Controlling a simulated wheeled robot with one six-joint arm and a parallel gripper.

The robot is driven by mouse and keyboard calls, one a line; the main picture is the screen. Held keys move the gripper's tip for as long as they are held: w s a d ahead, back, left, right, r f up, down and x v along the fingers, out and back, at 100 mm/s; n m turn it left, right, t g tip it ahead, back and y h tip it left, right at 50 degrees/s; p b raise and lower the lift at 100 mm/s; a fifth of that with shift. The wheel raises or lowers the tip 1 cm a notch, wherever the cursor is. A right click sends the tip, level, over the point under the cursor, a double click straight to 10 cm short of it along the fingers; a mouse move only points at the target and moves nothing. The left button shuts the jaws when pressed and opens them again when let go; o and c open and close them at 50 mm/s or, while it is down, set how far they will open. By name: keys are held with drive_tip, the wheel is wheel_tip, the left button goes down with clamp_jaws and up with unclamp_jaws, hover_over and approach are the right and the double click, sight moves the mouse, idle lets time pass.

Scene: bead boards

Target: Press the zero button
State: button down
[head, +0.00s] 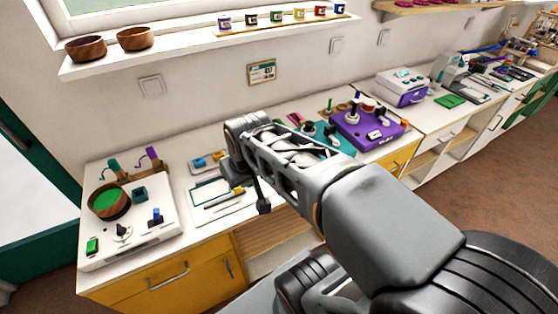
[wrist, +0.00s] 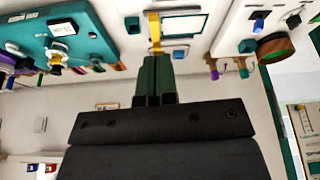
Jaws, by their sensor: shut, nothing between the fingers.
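No button marked zero can be made out in either view; labels are too small to read. A teal board (head: 335,137) partly hidden behind my arm carries dark knobs; in the wrist view the teal board (wrist: 95,42) shows a small white display (wrist: 62,28) and a knob. A purple box (head: 372,130) with a white label and several knobs stands to its right. My gripper (head: 263,207) hangs over the front of the counter, right of the white framed pad. In the wrist view its fingers (wrist: 155,62) are together, with nothing held.
A white board (head: 130,225) with a green-filled bowl (head: 108,202), switches and a knob stands at left. A framed pad (head: 210,193) and a yellow-handled tool (head: 238,191) lie near my gripper. A lilac device (head: 402,88) stands at back right. A shelf above holds bowls and jars.

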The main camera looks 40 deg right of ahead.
drive_tip(key=w+d+f, duration=0.1)
drive_tip(key=w+d, duration=0.3)
drive_tip(key=d, duration=0.3)
drive_tip(key=w+d+f+m+b, duration=0.1)
drive_tip(key=w+d+f, duration=0.1)
drive_tip(key=d, duration=0.5)
drive_tip(key=w+d+f+b, duration=0.1)
drive_tip(key=w+d+f, duration=0.1)
drive_tip(key=w+d, duration=0.3)
drive_tip(key=shift+w+d+g, duration=0.3)
drive_tip(key=shift+d, duration=0.6)
drive_tip(key=x, duration=1.2)
drive_tip(key=shift+s+f, duration=0.1)
drive_tip(key=shift+s, duration=0.15)
drive_tip(key=shift+f, duration=1)
